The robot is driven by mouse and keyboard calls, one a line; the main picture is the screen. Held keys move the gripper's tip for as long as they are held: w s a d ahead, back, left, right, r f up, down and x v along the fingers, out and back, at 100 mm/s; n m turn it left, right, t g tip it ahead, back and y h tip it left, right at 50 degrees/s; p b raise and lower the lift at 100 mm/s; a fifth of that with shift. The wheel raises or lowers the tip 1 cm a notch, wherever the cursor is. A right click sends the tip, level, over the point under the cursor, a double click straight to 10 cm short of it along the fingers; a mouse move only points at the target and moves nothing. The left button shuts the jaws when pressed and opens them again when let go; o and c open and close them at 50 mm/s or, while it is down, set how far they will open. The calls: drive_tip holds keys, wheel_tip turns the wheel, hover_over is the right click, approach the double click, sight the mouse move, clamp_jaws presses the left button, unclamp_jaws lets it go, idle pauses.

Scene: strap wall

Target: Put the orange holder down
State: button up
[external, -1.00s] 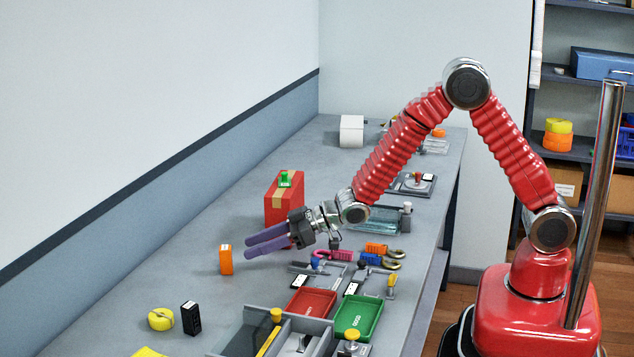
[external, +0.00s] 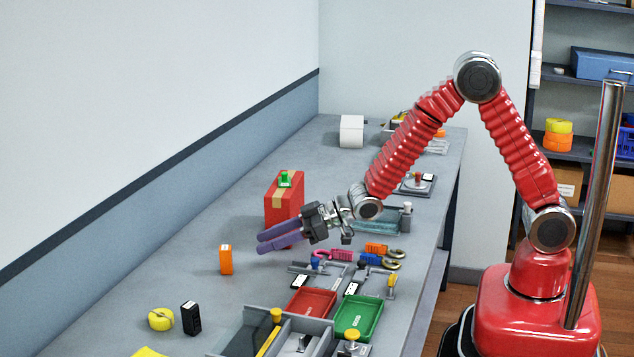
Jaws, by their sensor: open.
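The orange holder (external: 226,260) stands upright on the grey bench (external: 190,290), left of my gripper. My gripper (external: 264,243) has purple fingers that point left toward the holder. It is open and empty, a little above the bench, with a gap between the fingertips and the holder. The fingers cover part of the red box behind them.
A red box (external: 284,200) with a green item on top stands behind my gripper. A black block (external: 191,318) and a yellow roll (external: 161,319) are at the front left. Red (external: 312,303) and green (external: 358,318) trays lie at the front right. Bare bench surrounds the holder.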

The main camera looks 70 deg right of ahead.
drive_tip(key=shift+s+d+r, duration=0.1)
drive_tip(key=shift+d+r, duration=0.15)
drive_tip(key=shift+r, duration=0.1)
drive_tip(key=s+d+r+m+g+h, duration=0.25)
drive_tip(key=s+d+r+h, duration=0.25)
drive_tip(key=s+d+r, duration=0.7)
drive_tip(key=s+d+r+m+g, duration=0.1)
drive_tip(key=s+g, duration=0.3)
drive_tip(key=s, duration=2.2)
drive_tip(key=shift+s+d+r+m, duration=0.35)
drive_tip(key=shift+s+m, duration=0.05)
drive_tip(key=shift+m, duration=0.05)
